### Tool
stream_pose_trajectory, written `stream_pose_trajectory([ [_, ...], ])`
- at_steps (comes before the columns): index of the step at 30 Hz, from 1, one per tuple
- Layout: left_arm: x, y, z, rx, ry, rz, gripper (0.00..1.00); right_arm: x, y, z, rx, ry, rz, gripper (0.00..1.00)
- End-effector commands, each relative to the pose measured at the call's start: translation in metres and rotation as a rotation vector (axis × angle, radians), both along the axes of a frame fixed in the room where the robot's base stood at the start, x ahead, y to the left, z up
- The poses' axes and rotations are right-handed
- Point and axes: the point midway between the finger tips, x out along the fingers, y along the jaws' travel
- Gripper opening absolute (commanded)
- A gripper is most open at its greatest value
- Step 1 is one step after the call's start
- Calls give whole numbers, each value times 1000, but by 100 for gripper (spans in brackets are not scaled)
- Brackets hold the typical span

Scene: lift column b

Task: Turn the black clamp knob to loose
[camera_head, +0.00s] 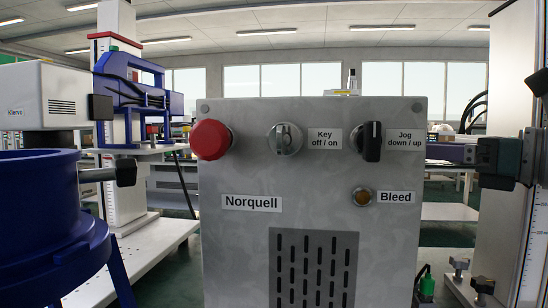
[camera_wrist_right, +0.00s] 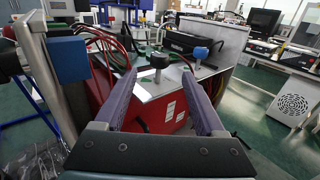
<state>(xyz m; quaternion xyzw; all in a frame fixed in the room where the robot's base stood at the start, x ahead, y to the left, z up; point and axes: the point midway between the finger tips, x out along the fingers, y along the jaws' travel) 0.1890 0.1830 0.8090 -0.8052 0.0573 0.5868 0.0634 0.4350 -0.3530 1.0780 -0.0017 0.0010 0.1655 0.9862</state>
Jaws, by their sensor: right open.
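In the right wrist view, a black knob (camera_wrist_right: 158,60) stands upright on a short stem on a light grey top surface. My right gripper (camera_wrist_right: 158,77) is open, with its two purple fingers spread; the knob appears between and beyond the fingertips, with no visible contact. In the head view, another black knob (camera_head: 126,172) sticks out to the right from a blue round body. I cannot tell from these frames which black knob is the clamp knob, and no loose marking is readable. My left gripper is not in view.
The grey Norquell panel (camera_head: 250,250) fills the middle of the head view, with a red button (camera_head: 210,139), key switch (camera_head: 285,138) and black jog knob (camera_head: 371,141). In the wrist view, a blue knob (camera_wrist_right: 200,52) and red cables (camera_wrist_right: 105,45) are close to the black knob.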

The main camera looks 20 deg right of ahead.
Motion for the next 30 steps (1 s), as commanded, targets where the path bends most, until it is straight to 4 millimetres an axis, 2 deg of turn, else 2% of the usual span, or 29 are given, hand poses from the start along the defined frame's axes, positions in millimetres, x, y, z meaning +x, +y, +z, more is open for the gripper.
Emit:
stream_pose_trajectory([
  [6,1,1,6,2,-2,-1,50,38,13,3,7,-4,0,72],
  [13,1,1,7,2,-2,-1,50,69,24,2,6,-2,-1,72],
  [18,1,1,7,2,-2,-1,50,77,27,1,3,-1,0,72],
  [26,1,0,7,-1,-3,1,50,78,28,1,3,-1,0,72],
  [30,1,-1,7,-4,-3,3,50,78,28,1,3,-1,0,56],
])
